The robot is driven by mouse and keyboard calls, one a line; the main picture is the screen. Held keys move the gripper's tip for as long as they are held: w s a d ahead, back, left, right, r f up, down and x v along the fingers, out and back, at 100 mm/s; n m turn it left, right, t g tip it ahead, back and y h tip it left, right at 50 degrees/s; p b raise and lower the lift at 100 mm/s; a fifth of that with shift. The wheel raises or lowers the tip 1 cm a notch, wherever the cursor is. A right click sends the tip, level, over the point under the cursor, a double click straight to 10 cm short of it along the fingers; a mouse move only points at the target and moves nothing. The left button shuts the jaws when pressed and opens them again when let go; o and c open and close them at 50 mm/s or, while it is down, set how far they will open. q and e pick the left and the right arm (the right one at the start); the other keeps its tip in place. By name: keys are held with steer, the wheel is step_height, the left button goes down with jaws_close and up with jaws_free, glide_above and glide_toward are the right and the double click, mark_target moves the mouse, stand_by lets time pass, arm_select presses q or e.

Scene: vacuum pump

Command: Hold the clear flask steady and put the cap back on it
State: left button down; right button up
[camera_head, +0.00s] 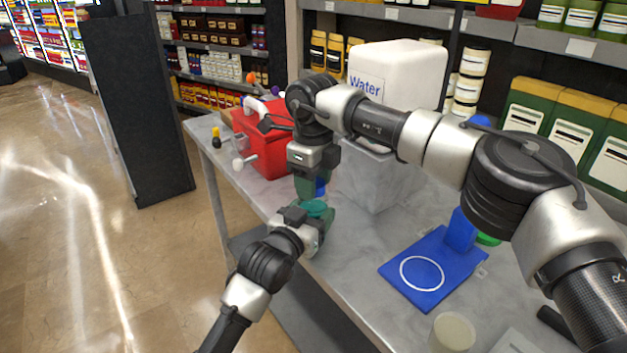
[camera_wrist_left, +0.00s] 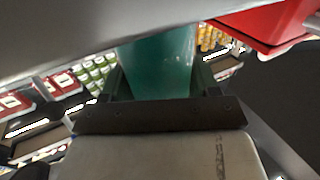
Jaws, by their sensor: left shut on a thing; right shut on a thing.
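My left gripper (camera_head: 318,218) is shut on a teal, see-through vessel (camera_head: 317,208), which I take to be the clear flask, at the table's left edge. In the left wrist view, the flask (camera_wrist_left: 160,65) fills the space between the fingers. My right gripper (camera_head: 309,184) is directly above it, pointing down, shut on a small blue thing (camera_head: 320,187), likely the cap. The fingers hide most of it. It is close over the flask; I cannot tell whether they touch.
A red bin (camera_head: 262,150) stands behind the grippers, and a white water container (camera_head: 395,72) stands behind my right arm. A blue stand with a white ring (camera_head: 425,288) and a pale round container (camera_head: 453,332) are on the grey table (camera_head: 345,255). Floor is clear at left.

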steer(key=o, duration=1)
steer(key=shift+r, duration=2.3)
step_height(320, 180, up, 4)
steer(key=shift+f, duration=0.25)
steer(key=shift+c, duration=0.3)
steer(key=shift+f, duration=4.05)
